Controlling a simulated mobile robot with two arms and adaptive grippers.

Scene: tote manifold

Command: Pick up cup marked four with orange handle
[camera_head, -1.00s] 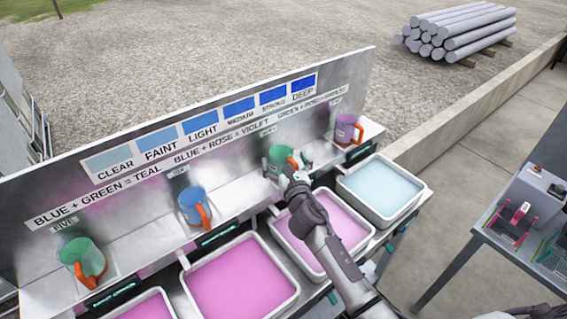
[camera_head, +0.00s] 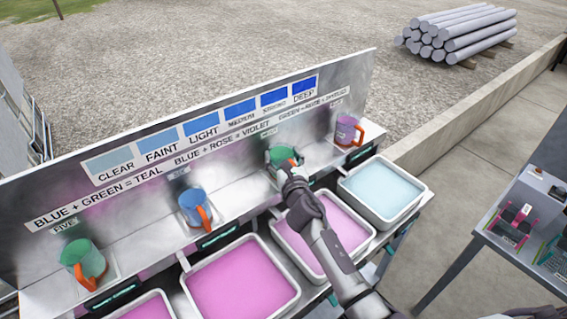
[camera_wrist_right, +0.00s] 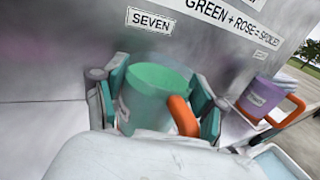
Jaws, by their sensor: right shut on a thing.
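A green cup with an orange handle (camera_head: 284,156) stands on the metal ledge, third from the left in the head view. My right gripper (camera_head: 292,172) is at this cup from the front and is shut on it. In the right wrist view the green cup (camera_wrist_right: 155,95) sits between my teal finger pads, with its orange handle towards the lower right. A white label is on its left side, but I cannot read it. The wall plate above it reads "SEVEN". My left gripper is not in view.
Another green cup with an orange handle (camera_head: 82,262) stands under the plate "FIVE". A blue cup (camera_head: 194,206) and a purple cup (camera_head: 347,131) share the ledge. Tubs of pink liquid (camera_head: 242,282) and pale blue liquid (camera_head: 382,188) stand in front. A table (camera_head: 487,232) is at the right.

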